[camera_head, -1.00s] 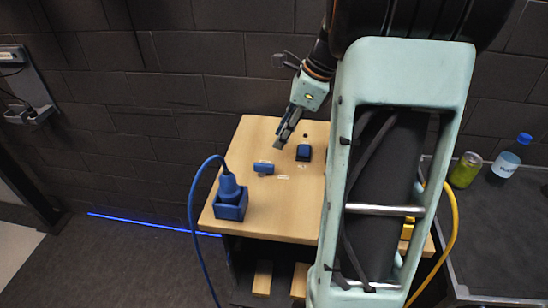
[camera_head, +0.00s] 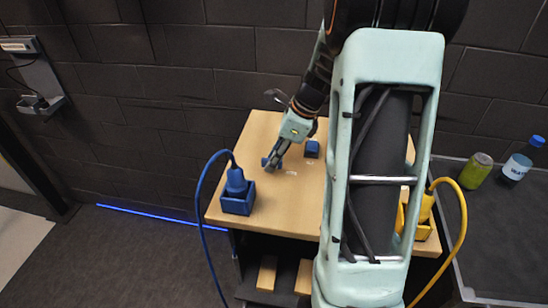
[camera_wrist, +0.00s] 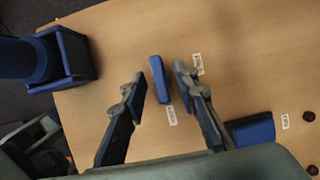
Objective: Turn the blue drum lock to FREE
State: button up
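A small blue bar (camera_wrist: 160,79), which looks like the handle of the blue drum lock, stands on the wooden tabletop (camera_wrist: 130,30). Two small white labels lie beside it; their text is too small to read surely. My gripper (camera_wrist: 153,82) is open, with one finger on each side of the bar in the wrist view. I cannot tell the fingertips' height. In the head view my gripper (camera_head: 271,163) is over the bar and hides most of it.
A blue plug sits in a blue square holder (camera_head: 237,204) on the left, with a blue cable. A blue block (camera_head: 312,149) stands behind to the right. A yellow plug and cable (camera_head: 458,200) are right of my arm. A green can (camera_head: 475,171) and bottle (camera_head: 518,163) stand farther right.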

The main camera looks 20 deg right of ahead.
grip_shut()
jog(key=shift+r+n, duration=0.1)
jog(key=shift+n, duration=0.3)
jog(key=n+p, duration=0.1)
jog(key=n+g+p, duration=0.1)
jog(key=n, duration=0.1)
jog(key=shift+w+d+y, duration=0.1)
jog(key=shift+w+y, duration=0.15)
jog(key=shift+y, duration=0.15)
jog(key=n, duration=0.1)
jog(key=n+g+p, duration=0.1)
jog(key=n, duration=0.1)
jog(key=shift+w+n+g, duration=0.2)
jog(key=shift+n+g, duration=0.1)
jog(key=n, duration=0.1)
jog(key=n+g+p, duration=0.1)
jog(key=n, duration=0.1)
jog(key=n+g, duration=0.1)
jog(key=n, duration=0.1)
jog(key=shift+w+h+p, duration=0.3)
jog(key=shift+p, duration=0.1)
jog(key=n, duration=0.1)
jog(key=n+g, duration=0.1)
jog(key=n, duration=0.1)
jog(key=n+h, duration=0.1)
jog(key=n, duration=0.1)
jog(key=shift+w+a+p, duration=0.2)
jog(key=shift+a+p, duration=0.05)
jog(key=shift+p, duration=0.1)
jog(key=shift+n, duration=0.4)
